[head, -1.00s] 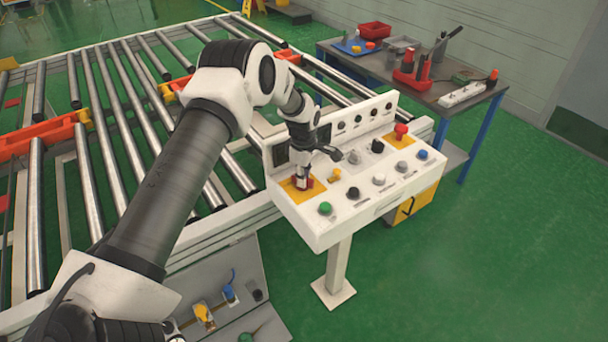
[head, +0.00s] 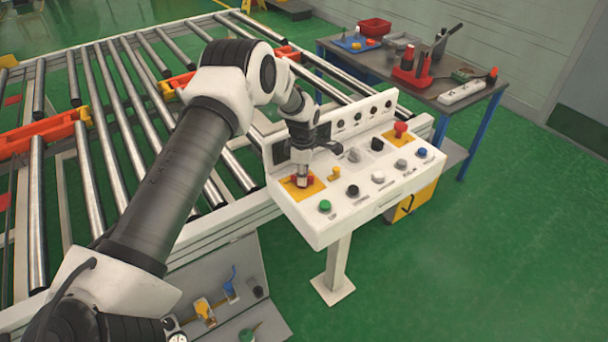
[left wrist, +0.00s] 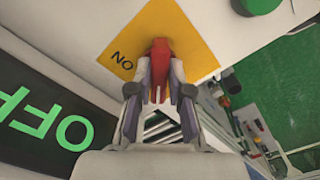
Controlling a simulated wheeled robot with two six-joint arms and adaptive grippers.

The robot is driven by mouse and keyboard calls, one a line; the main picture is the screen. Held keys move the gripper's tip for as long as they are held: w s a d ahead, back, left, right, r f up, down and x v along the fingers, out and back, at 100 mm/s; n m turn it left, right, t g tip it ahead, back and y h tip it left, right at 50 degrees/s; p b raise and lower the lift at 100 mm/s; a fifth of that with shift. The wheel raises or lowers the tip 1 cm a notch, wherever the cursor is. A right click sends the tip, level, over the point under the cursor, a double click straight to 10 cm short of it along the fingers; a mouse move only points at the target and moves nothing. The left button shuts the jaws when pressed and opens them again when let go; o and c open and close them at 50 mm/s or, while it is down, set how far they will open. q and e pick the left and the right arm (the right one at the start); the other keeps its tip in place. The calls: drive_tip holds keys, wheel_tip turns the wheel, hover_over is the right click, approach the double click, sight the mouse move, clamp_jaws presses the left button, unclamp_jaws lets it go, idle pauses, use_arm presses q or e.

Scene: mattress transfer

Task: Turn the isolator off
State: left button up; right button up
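The isolator is a red rotary handle (left wrist: 160,62) on a yellow plate (left wrist: 185,30) at the left end of the white control panel. In the left wrist view, the word "ON" shows on the plate beside the handle. A dark display (left wrist: 45,125) next to the panel reads "OFF" in green letters. My left gripper (left wrist: 162,75) has its fingers on either side of the red handle, closed against it. My right gripper is out of view.
The panel (head: 322,235) also carries a green button (head: 325,206), a black knob (head: 352,191) and a red emergency button (head: 400,129) on yellow. A roller conveyor (head: 110,120) lies behind and left. A workbench (head: 430,88) with tools stands at the back right. Green floor right of the panel is clear.

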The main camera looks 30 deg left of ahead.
use_arm(q)
drive_tip(key=shift+o, duration=1.4)
drive_tip(key=shift+s+a+f, duration=0.1)
drive_tip(key=shift+s+f, duration=0.05)
drive_tip(key=shift+f, duration=0.1)
drive_tip(key=shift+a, duration=0.2)
drive_tip(key=shift+d+r, duration=0.1)
drive_tip(key=shift+r, duration=0.25)
wheel_tip(320, 180, up, 11)
drive_tip(key=shift+r, duration=0.15)
